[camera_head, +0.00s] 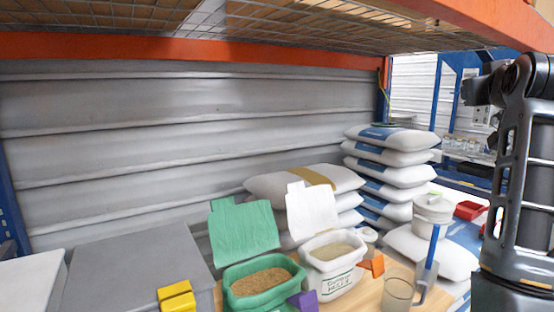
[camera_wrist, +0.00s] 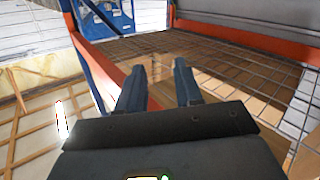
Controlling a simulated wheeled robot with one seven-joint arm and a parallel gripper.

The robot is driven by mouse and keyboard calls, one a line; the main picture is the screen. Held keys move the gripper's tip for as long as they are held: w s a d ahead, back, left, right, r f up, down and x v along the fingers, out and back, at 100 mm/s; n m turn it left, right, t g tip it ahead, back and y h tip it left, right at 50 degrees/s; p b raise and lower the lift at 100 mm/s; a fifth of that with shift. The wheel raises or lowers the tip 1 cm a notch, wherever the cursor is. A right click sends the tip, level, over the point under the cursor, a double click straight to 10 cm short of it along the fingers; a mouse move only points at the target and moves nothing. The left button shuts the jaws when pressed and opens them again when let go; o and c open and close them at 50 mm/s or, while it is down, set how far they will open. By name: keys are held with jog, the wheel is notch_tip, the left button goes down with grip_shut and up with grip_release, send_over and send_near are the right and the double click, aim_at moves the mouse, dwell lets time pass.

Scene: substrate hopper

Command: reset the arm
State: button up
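My arm stands raised at the right edge of the camera_head view, and its gripper end is not clearly seen there. In the camera_wrist view my gripper (camera_wrist: 160,75) has its two dark fingers apart with nothing between them. It points toward an orange shelf beam (camera_wrist: 245,38) and wire mesh decking (camera_wrist: 215,60). No object is held. I cannot tell how far the fingers are from the beam or mesh.
Overhead are the shelf mesh and orange beam (camera_head: 200,48). Below stand a green hopper (camera_head: 265,284) and a white hopper (camera_head: 333,270), both filled, with lids raised. A clear beaker (camera_head: 398,292), stacked sacks (camera_head: 390,160) and a grey box (camera_head: 140,260) are near.

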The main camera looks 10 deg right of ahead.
jog(key=s+a+f+n+y, duration=0.1)
jog(key=s+a+f, duration=0.15)
jog(key=f, duration=0.75)
jog(key=s+a+f+n, duration=0.1)
jog(key=a+f, duration=0.3)
jog(key=f, duration=0.6)
jog(key=s+a+f+n+y, duration=0.1)
jog(key=s+a+f, duration=0.3)
jog(key=s+f, duration=0.3)
jog(key=s+a+f+n+y, duration=0.15)
jog(key=s+a+f, duration=0.25)
jog(key=f, duration=0.5)
jog(key=s+a+f+y, duration=0.1)
jog(key=s+a+f, duration=0.15)
jog(key=s, duration=0.65)
jog(key=s+a+f+y, duration=0.2)
jog(key=s+a, duration=0.2)
jog(key=s, duration=0.4)
jog(key=s+a+f+y, duration=0.1)
jog(key=s+a+f, duration=0.25)
jog(key=s, duration=0.55)
jog(key=a+r+v, duration=0.1)
jog(key=a+v, duration=0.1)
jog(key=v, duration=0.9)
jog(key=shift+r+m+y, duration=0.3)
jog(key=shift+m+y, duration=0.05)
jog(key=shift+y, duration=0.1)
jog(key=shift+w, duration=0.15)
